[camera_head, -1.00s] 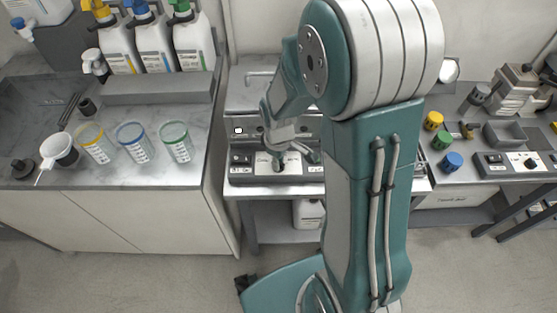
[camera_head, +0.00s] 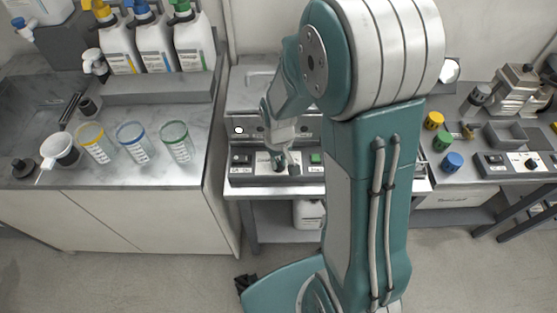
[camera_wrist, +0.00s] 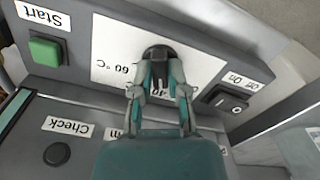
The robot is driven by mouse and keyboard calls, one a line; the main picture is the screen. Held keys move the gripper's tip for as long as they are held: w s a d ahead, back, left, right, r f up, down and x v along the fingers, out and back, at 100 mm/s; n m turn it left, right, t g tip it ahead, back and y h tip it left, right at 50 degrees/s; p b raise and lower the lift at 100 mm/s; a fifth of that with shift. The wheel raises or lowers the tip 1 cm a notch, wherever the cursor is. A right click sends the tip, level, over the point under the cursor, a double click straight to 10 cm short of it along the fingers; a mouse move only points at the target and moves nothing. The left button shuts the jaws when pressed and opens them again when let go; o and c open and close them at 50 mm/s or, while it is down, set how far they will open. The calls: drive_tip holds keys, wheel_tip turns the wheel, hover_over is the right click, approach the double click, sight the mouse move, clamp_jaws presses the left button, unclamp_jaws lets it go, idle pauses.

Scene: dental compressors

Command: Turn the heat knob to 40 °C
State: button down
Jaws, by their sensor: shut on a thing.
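The heat knob (camera_wrist: 158,54) is a black dial on a white scale plate (camera_wrist: 112,52) in the wrist view, which is turned upside down. The marks "60 °C" and "40" can be read; the rest of the scale is hidden by my fingers. My gripper (camera_wrist: 160,80) is shut on the knob, with one finger on each side of it. The knob's pointer is hidden, so its setting cannot be told. In the head view my gripper (camera_head: 279,160) is at the front panel of the middle unit, and the knob is mostly hidden there.
A green Start button (camera_wrist: 45,51) and a black on/off switch (camera_wrist: 228,98) flank the scale plate. A dark Check button (camera_wrist: 57,154) sits on the neighbouring panel. Cups (camera_head: 134,140) and bottles (camera_head: 151,42) stand on the left counter; another panel (camera_head: 512,163) is at right.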

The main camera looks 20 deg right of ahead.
drive_tip(key=shift+s+m, duration=0.1)
drive_tip(key=shift+m, duration=2.2)
drive_tip(key=shift+f, duration=0.1)
drive_tip(key=c, duration=0.6)
unclamp_jaws()
drive_tip(key=shift+c, duration=0.2)
drive_tip(key=shift+a, duration=0.1)
wheel_tip(320, 180, up, 12)
